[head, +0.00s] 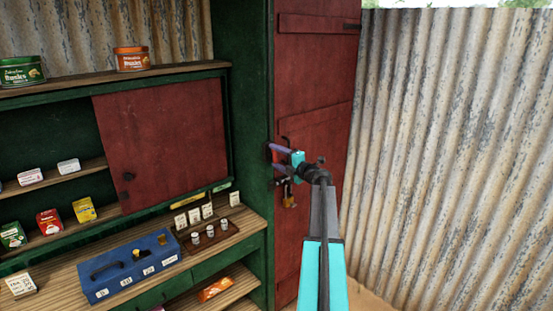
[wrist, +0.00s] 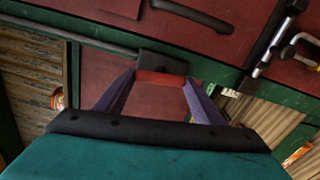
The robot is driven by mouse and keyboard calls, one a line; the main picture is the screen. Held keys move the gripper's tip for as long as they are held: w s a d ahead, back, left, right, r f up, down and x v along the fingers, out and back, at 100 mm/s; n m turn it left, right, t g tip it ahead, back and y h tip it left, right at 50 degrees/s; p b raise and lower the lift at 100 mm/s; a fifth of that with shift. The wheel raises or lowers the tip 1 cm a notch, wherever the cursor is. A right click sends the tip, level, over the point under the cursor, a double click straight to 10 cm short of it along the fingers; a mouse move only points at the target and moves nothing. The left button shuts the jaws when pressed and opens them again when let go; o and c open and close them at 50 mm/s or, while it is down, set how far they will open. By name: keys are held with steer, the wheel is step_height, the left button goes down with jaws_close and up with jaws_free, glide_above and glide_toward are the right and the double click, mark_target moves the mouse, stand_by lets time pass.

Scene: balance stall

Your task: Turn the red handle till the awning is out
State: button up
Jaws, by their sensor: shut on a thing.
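The red handle (wrist: 161,78) lies between the tips of my gripper (wrist: 160,88) in the wrist view, in front of a dark block. The two purple fingers are shut on it from either side. In the head view my gripper (head: 277,155) reaches to the green post beside the red door, and only a small red part of the handle (head: 268,153) shows at the fingertips. The rest of the handle and its mount are hidden there. I cannot make out the awning in either view.
The red plank door (head: 315,80) carries a bolt and a brass padlock (head: 290,201) just below my gripper. At left, the counter holds a blue box (head: 128,268), small white jars and cards. A red sliding panel (head: 163,140) covers part of the shelves. Corrugated metal (head: 450,140) stands at right.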

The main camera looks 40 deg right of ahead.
steer(key=o, duration=1.1)
steer(key=shift+c, duration=0.2)
steer(key=shift+s, duration=0.1)
steer(key=shift+s+a+b, duration=0.1)
steer(key=shift+s+b, duration=0.25)
steer(key=shift+s, duration=0.55)
steer(key=s, duration=1.1)
steer(key=shift+s+a, duration=0.4)
